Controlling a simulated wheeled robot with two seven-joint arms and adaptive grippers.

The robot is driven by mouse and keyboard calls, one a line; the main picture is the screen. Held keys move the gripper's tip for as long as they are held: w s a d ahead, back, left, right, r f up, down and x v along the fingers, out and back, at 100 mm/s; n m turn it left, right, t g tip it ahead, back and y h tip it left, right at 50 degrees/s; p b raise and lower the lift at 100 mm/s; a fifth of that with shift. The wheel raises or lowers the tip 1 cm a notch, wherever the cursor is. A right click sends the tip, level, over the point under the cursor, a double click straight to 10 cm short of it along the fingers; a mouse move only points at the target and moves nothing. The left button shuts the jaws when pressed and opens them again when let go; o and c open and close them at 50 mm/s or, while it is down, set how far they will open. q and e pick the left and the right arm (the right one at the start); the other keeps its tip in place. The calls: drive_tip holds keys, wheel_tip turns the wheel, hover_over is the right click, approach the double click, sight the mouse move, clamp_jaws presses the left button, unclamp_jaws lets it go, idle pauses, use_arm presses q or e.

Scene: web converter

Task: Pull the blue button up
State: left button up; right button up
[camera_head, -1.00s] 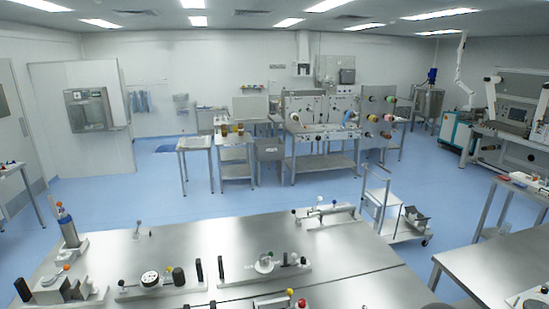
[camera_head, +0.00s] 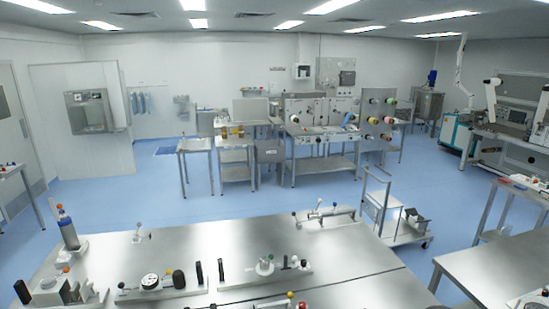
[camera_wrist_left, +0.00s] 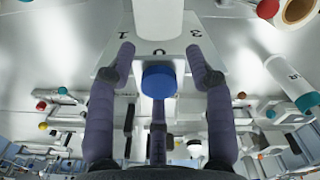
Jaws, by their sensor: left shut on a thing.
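In the left wrist view, the blue button (camera_wrist_left: 158,81) is a short round cap in front of a pale plate (camera_wrist_left: 180,47) marked 1, 0 and 3. My left gripper (camera_wrist_left: 161,60) has its dark fingers on both sides of the blue button and a third finger below it. The gripper is shut on the button, though the contact points are hard to make out. In the head view I cannot pick out this button, and neither gripper shows. My right gripper is in no view.
A steel table (camera_head: 205,240) in front bears several fixtures with coloured knobs, including a round dial (camera_head: 150,281). A trolley (camera_head: 385,205) stands beyond its right end. Open blue floor (camera_head: 260,200) lies between the table and the machines at the back.

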use_arm(q)
drive_tip(key=shift+w+r+p, duration=0.15)
drive_tip(key=shift+r+p, duration=0.3)
drive_tip(key=shift+r, duration=0.55)
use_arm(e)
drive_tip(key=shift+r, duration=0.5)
use_arm(q)
drive_tip(key=o, duration=1.6)
drive_tip(key=shift+r+p, duration=1.6)
drive_tip(key=shift+r, duration=1.35)
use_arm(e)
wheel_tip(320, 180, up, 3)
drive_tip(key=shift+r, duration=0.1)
